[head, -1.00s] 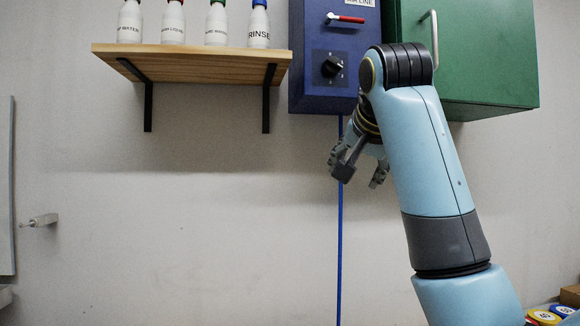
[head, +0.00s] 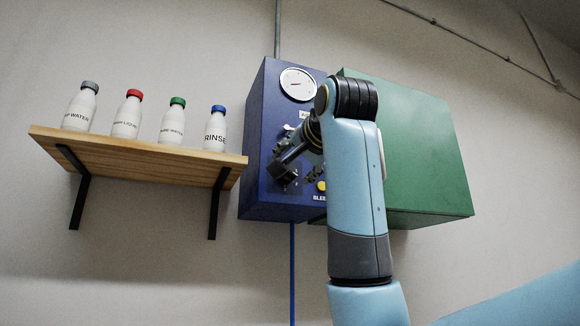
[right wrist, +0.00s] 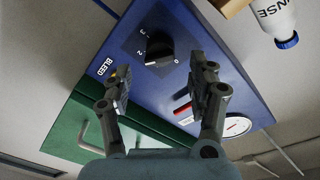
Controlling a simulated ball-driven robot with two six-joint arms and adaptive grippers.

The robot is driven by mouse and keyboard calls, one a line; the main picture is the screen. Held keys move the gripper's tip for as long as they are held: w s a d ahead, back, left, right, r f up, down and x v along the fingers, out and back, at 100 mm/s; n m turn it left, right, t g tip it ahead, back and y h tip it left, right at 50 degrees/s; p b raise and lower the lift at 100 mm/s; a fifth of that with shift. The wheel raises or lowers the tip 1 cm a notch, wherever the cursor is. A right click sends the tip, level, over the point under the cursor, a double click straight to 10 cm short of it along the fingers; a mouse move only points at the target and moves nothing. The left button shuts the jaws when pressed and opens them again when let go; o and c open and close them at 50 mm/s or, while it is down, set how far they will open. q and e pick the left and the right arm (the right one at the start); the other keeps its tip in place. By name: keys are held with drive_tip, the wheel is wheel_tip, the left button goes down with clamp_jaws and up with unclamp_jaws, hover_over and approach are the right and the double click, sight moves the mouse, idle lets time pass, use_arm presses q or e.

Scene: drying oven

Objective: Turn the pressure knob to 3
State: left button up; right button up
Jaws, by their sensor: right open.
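The black pressure knob (right wrist: 159,49) sits on a dark plate on the blue box (right wrist: 188,45) in the right wrist view. Marks 0, 2 and 3 show around it; I cannot tell for sure which one it points to. My right gripper (right wrist: 162,82) is open, its two fingers apart on either side of the knob's line, with the knob beyond the tips and no clear contact. In the head view the right gripper (head: 292,160) is in front of the blue box (head: 262,130) and largely covers the knob. My left gripper is out of view.
A pressure gauge (head: 298,84) is on the box above the gripper, and a yellow button (head: 321,185) is below. A red-handled lever (right wrist: 182,109) is near one finger. A green cabinet (head: 430,150) adjoins on the right. A wooden shelf (head: 135,157) with several bottles is left.

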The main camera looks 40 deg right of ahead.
sight(290, 171)
drive_tip(key=p+x, duration=0.1)
drive_tip(key=x, duration=0.3)
drive_tip(key=shift+w, duration=0.15)
drive_tip(key=shift+d, duration=0.1)
drive_tip(key=shift+c, duration=0.7)
drive_tip(key=c, duration=1)
